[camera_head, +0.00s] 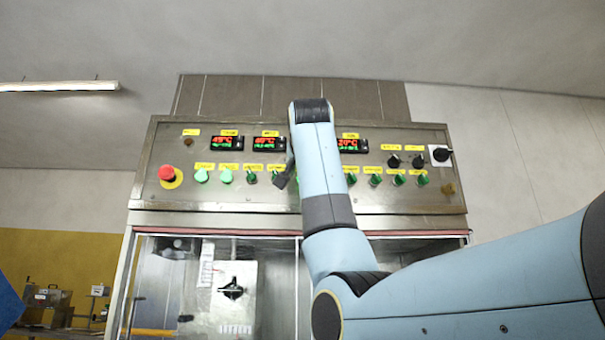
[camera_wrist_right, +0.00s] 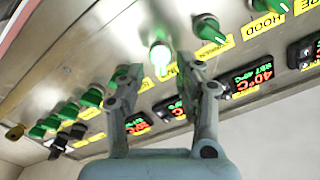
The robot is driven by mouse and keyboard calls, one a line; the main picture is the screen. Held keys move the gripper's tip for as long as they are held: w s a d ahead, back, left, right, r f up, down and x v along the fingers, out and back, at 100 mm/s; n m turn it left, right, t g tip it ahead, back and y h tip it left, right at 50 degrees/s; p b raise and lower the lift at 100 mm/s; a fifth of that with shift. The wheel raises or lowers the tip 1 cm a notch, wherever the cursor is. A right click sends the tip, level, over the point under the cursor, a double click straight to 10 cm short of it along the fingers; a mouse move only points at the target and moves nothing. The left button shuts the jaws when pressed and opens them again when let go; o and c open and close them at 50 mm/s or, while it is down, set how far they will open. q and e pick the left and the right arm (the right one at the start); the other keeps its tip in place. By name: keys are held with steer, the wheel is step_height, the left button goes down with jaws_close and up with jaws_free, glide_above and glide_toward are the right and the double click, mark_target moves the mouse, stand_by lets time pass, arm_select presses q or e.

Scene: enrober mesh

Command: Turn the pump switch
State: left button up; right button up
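The control panel (camera_head: 300,200) carries a row of green switches with yellow labels. I cannot read which label says pump. My right gripper (camera_wrist_right: 158,72) is at this row, its two fingers spread apart and empty. In the right wrist view a lit green switch (camera_wrist_right: 160,54) shows between the fingertips, and a dark green switch (camera_wrist_right: 208,28) sits to its right. The left finger partly covers another green switch. In the head view my right arm hides most of the gripper; only a dark finger part (camera_head: 284,172) shows. My left gripper is out of view.
A red emergency button (camera_head: 167,173) is at the panel's left and black knobs (camera_head: 393,161) at its right. Red and green displays (camera_head: 227,142) sit above the switches. Below is a glazed cabinet with a black rotary knob (camera_head: 232,289).

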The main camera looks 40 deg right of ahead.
steer(key=x, duration=0.3)
steer(key=shift+s, duration=0.1)
jaws_close()
